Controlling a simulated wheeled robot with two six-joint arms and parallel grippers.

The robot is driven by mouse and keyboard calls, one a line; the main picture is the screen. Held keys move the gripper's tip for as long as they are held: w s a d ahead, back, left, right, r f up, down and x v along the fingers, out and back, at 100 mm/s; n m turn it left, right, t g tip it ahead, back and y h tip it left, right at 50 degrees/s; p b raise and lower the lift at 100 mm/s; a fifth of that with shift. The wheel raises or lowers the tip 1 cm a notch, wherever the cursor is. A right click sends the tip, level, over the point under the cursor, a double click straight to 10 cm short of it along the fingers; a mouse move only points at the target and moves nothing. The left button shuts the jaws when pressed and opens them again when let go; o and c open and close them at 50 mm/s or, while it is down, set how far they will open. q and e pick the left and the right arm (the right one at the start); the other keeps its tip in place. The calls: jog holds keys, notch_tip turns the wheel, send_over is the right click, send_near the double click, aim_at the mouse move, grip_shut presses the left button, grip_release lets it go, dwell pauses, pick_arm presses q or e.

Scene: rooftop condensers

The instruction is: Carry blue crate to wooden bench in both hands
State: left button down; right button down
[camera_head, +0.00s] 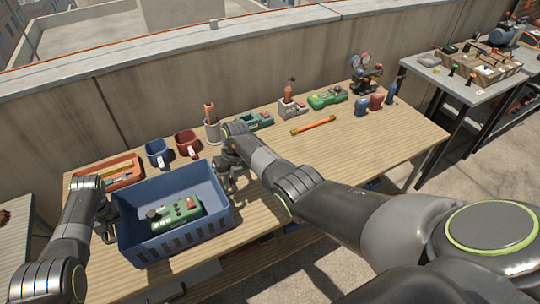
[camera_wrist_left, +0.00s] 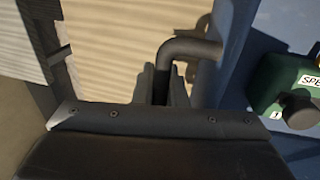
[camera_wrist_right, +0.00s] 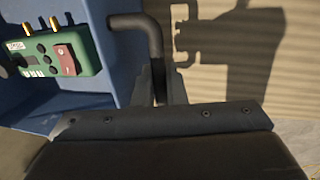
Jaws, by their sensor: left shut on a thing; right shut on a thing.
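The blue crate (camera_head: 190,240) is over the left end of the wooden bench (camera_head: 268,185). I cannot tell if it rests on the top or hangs just above it. A green device (camera_head: 175,214) with knobs and a red switch lies inside the crate. My left gripper (camera_head: 108,226) is shut on the crate's left handle, a dark bar seen in the left wrist view (camera_wrist_left: 190,48). My right gripper (camera_head: 228,172) is shut on the right handle, seen in the right wrist view (camera_wrist_right: 138,22). The crate looks about level.
The bench's front right is clear. A grey table (camera_head: 465,88) stands beyond it.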

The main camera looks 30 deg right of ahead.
pick_arm(q)
jog(key=shift+w+f+b, duration=0.1)
jog(key=shift+f+b, duration=0.4)
jog(key=shift+f, duration=0.1)
pick_arm(e)
jog(key=shift+w+f, duration=0.1)
jog(key=shift+f, duration=0.5)
pick_arm(q)
jog(key=c, duration=1.5)
grip_release()
jog(key=shift+s, duration=0.2)
pick_arm(e)
jog(key=c, duration=1.5)
grip_release()
pick_arm(q)
jog(key=shift+w+r, duration=0.1)
jog(key=shift+r, duration=0.05)
